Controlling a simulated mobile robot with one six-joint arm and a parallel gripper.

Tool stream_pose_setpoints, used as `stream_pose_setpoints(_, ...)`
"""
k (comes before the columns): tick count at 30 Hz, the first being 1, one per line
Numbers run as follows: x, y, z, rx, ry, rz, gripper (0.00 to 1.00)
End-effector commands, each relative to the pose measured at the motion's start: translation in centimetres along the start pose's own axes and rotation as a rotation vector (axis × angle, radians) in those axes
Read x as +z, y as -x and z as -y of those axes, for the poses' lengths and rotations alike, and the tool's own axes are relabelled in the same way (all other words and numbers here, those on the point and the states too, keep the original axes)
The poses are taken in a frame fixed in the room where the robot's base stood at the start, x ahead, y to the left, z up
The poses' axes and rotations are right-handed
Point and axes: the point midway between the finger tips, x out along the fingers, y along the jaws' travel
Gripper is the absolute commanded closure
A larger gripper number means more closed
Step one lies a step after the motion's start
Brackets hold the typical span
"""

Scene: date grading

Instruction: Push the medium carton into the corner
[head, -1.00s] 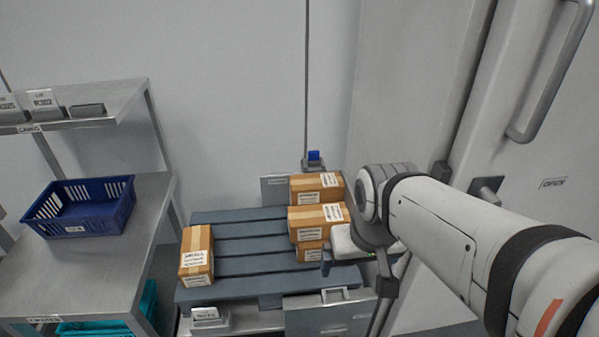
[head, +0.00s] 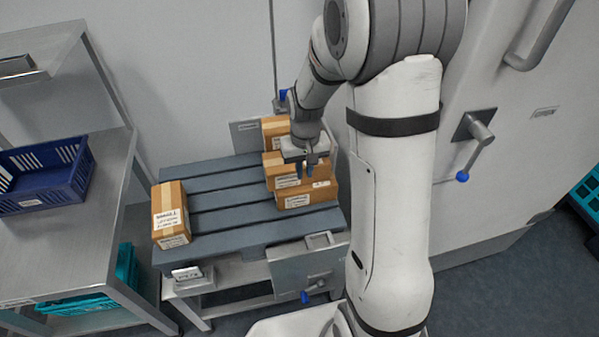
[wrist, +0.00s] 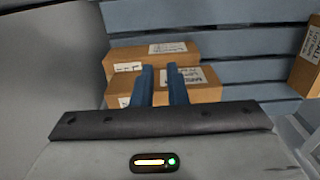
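Three tan cartons stand close together at the right of a slatted grey pallet (head: 225,200) in the head view: a back carton (head: 275,126), a middle carton (head: 282,172) and a front carton (head: 318,196). Their labels are too small to tell which is medium. My gripper (head: 305,172) points down over the middle and front cartons, its two dark fingers slightly apart with nothing between them. In the wrist view, the fingers (wrist: 161,85) overlap two cartons; contact cannot be told. My wrist partly hides the back and middle cartons.
Another carton (head: 170,214) stands at the pallet's left end, with bare slats between. Grey plates stand at the back (head: 245,134) and front right (head: 305,268). A steel shelf with a blue crate (head: 48,178) is at left. A door with a handle (head: 478,130) is at right.

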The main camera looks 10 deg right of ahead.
Motion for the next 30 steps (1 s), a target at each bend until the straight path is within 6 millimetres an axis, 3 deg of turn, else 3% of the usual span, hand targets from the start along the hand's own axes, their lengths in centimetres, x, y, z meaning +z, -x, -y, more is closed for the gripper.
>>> stream_pose_setpoints(4,0.0,-1.4,0.0,0.000,0.000,0.004,1.00)
stream_pose_setpoints(17,0.1,-10.1,0.0,0.000,-0.001,0.006,1.00)
stream_pose_setpoints(24,-3.2,-10.0,-0.1,0.000,-0.002,0.000,1.00)
stream_pose_setpoints(30,-4.0,-10.0,-0.1,0.000,-0.002,0.001,1.00)
